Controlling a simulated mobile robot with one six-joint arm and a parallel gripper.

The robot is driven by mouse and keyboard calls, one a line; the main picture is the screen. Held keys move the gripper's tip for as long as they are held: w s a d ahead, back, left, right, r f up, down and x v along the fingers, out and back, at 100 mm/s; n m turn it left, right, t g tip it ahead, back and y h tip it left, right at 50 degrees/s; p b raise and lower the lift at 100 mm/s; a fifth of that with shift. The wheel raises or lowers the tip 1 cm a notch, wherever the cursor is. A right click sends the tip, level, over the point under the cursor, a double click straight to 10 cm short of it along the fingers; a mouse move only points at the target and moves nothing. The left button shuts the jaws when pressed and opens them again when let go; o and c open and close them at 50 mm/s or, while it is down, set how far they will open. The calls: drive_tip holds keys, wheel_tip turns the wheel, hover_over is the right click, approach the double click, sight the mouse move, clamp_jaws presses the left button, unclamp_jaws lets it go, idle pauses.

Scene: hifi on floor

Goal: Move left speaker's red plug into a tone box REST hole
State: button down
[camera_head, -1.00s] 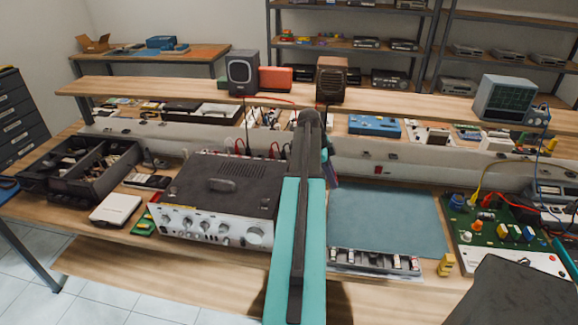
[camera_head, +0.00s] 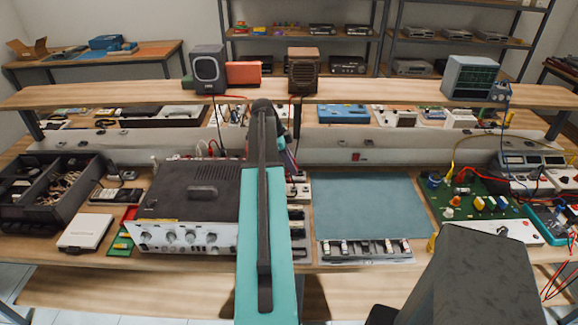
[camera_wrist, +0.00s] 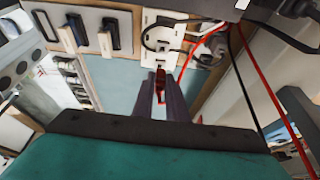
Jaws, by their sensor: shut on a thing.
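My gripper (camera_wrist: 160,95) is shut on a red plug (camera_wrist: 160,84) in the wrist view. A small white unit with dark openings (camera_wrist: 155,22), perhaps the tone box, lies just beyond the fingertips; I cannot read its markings. Whether the plug touches it is unclear. The white unit also shows beside my arm in the head view (camera_head: 299,189). There my arm largely hides my gripper (camera_head: 288,160), and the plug cannot be seen. The dark grey left speaker (camera_head: 208,70) stands on the raised shelf. A red wire (camera_wrist: 262,85) and a black wire hang at right in the wrist view.
A dark amplifier (camera_head: 190,205) stands left of my arm, close to it. A blue-grey mat (camera_head: 365,205) lies right, with a strip of small parts in front. A green circuit board (camera_head: 480,205) is farther right. The shelf (camera_head: 400,95) spans the back.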

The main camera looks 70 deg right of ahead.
drive_tip(key=shift+w+f, duration=0.15)
drive_tip(key=shift+f+b, duration=1)
drive_tip(key=shift+f, duration=1.25)
drive_tip(key=shift+a, duration=0.1)
drive_tip(key=shift+f+b, duration=0.7)
drive_tip(key=shift+f, duration=0.3)
idle(1.7)
drive_tip(key=c, duration=1.7)
unclamp_jaws()
drive_tip(key=shift+r, duration=0.1)
